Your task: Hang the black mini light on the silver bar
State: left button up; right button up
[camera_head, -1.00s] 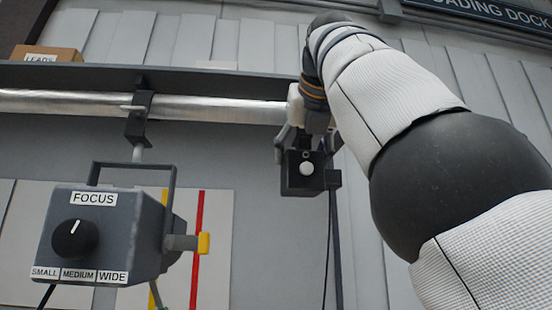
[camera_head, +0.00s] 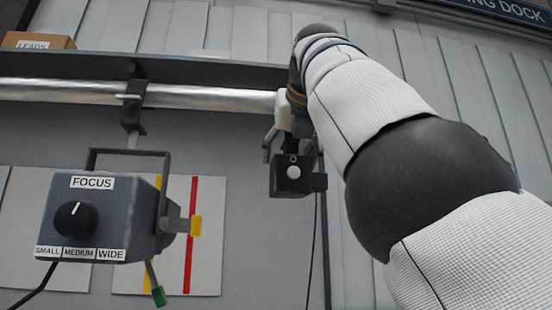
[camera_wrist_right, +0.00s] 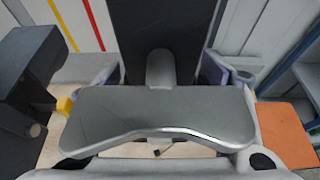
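The silver bar (camera_head: 215,97) runs level under a dark ledge, from the left edge to my right wrist. The black mini light (camera_head: 285,187) is a small dark box with a round white lens, a side knob and a cord hanging down. My right gripper (camera_head: 292,148) is shut on its upper part, holding it below the bar's visible right end. Whether its hook touches the bar is hidden by my gripper and arm. In the right wrist view, a dark body (camera_wrist_right: 150,30) sits between my fingers (camera_wrist_right: 162,75). My left gripper is not in view.
A large grey FOCUS light (camera_head: 120,215) hangs left of the mini light from a black clamp (camera_head: 132,108) on the bar. A LEADS box (camera_head: 38,41) stands on the ledge (camera_head: 200,67). Bar between clamp and my wrist is clear.

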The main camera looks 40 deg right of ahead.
jog(key=shift+o, duration=0.8)
jog(key=shift+s, duration=0.1)
jog(key=shift+f, duration=0.1)
jog(key=v, duration=1.2)
